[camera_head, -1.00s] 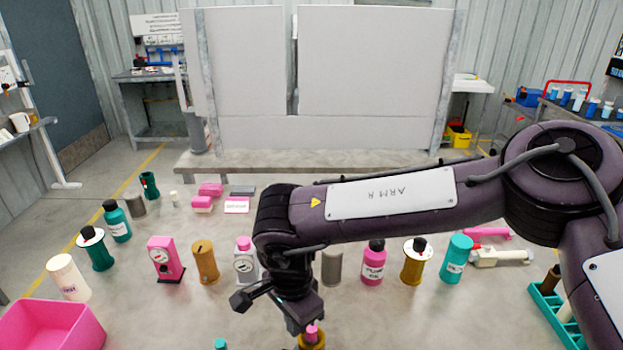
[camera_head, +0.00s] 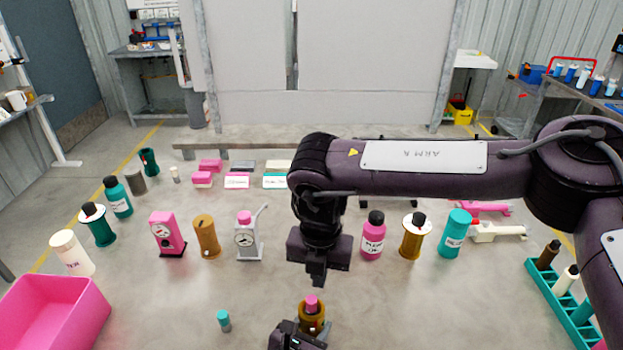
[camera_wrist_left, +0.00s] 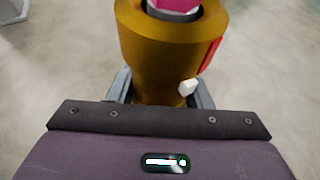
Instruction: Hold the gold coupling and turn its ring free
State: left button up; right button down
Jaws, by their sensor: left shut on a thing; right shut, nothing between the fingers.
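The gold coupling (camera_head: 318,322) stands upright at the bottom of the head view, with a pink part (camera_head: 311,302) in its top. In the left wrist view the gold body (camera_wrist_left: 168,50) fills the upper middle, with the pink top, a grey ring (camera_wrist_left: 176,14) around it, a red mark and a small white knob. My left gripper (camera_head: 297,338) is shut on the coupling's lower body, a finger on each side. My right gripper (camera_head: 318,276) is shut and empty, pointing down above and behind the coupling, apart from it.
A small teal-capped piece (camera_head: 223,321) stands left of the coupling. A pink bin (camera_head: 95,320) is at the lower left, and a teal rack (camera_head: 545,290) at the right. Several bottles, spools and gauges stand in a row behind. The floor around the coupling is mostly clear.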

notch_tip(320, 180, down, 7)
jog(key=d+m, duration=0.2)
jog(key=m, duration=0.7)
jog(key=shift+w, duration=0.45)
jog(key=shift+s+a, duration=0.3)
jog(key=shift+a, duration=0.1)
dwell(0.4)
